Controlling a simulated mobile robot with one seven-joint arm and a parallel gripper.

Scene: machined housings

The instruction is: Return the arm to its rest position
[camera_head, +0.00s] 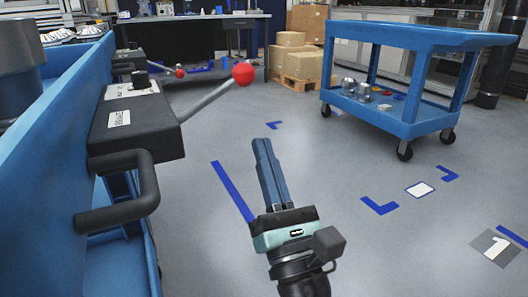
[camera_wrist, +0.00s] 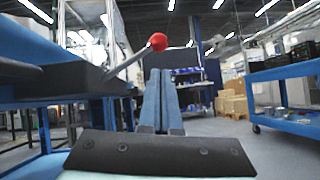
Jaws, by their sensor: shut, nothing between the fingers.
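My gripper (camera_head: 264,146) is in the middle of the head view, raised over open floor, with its two long blue-grey fingers together and nothing between them. It also shows in the wrist view (camera_wrist: 160,75), fingers shut and pointing forward. It is to the right of the blue bench and apart from it. A lever with a red ball knob (camera_head: 244,74) sticks out from a black box (camera_head: 133,125) on the bench. In the wrist view the red knob (camera_wrist: 158,41) appears just above and left of the fingertips. My fingers do not visibly touch it.
The blue bench (camera_head: 50,150) with a black handle (camera_head: 120,210) runs along the left. A blue cart (camera_head: 415,38) with metal parts on its lower shelf stands at right. Cardboard boxes (camera_head: 297,66) and a table are behind. The floor between, with blue markings, is clear.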

